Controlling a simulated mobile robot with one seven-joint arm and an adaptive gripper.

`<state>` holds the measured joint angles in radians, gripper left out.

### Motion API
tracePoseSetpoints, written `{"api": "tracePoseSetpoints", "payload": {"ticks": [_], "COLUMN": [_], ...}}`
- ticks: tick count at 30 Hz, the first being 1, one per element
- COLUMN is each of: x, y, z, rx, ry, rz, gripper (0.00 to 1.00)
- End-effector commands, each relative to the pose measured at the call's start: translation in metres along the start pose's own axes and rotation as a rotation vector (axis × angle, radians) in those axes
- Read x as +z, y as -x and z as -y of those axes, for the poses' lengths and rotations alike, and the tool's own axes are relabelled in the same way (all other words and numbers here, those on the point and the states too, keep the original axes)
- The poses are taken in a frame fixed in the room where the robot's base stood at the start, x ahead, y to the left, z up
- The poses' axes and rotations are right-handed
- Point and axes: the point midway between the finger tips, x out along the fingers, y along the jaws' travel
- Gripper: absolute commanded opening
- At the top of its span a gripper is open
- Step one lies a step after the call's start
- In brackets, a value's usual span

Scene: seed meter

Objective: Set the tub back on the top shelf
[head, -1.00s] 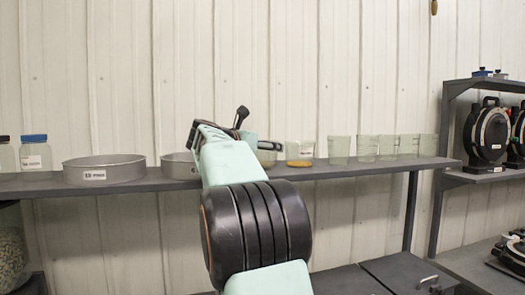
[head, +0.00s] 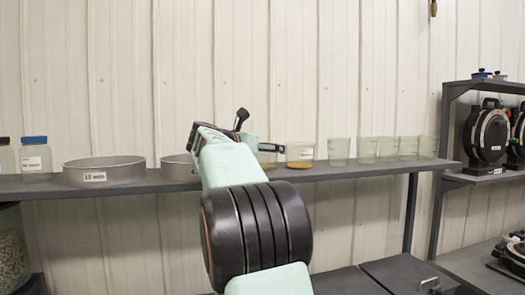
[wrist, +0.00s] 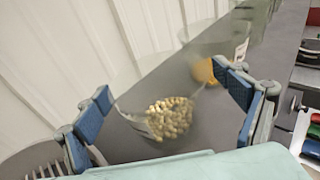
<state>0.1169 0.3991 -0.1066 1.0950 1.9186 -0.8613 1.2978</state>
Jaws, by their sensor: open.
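A clear tub with pale seeds (wrist: 168,118) sits between my fingers in the wrist view. Its see-through walls are hard to make out. It appears to rest on the grey top shelf (head: 345,170). In the head view my arm hides most of this tub (head: 266,160), and only a sliver shows. My gripper (wrist: 170,105) is open around the tub, with blue pads on either side. In the head view my gripper (head: 238,140) is over the shelf, seen from behind.
A labelled clear tub with yellow contents (head: 300,154) stands just right of my gripper. Several empty clear tubs (head: 367,150) line the shelf further right. Round metal sieves (head: 104,171) and a blue-lidded jar (head: 35,155) stand left. A pale ribbed wall is behind.

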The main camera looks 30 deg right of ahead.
Motion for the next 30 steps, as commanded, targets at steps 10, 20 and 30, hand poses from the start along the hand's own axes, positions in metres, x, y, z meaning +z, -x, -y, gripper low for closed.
{"api": "tracePoseSetpoints", "payload": {"ticks": [10, 20, 30], "x": [-0.003, -0.001, 0.0], "y": [0.072, 0.116, 0.119], "z": [-0.001, -0.001, 0.0], "rx": [0.005, 0.002, 0.001], "ry": [-0.001, 0.0, 0.0], "rz": [0.001, 0.0, 0.0], "gripper": [0.9, 0.9, 0.9]}}
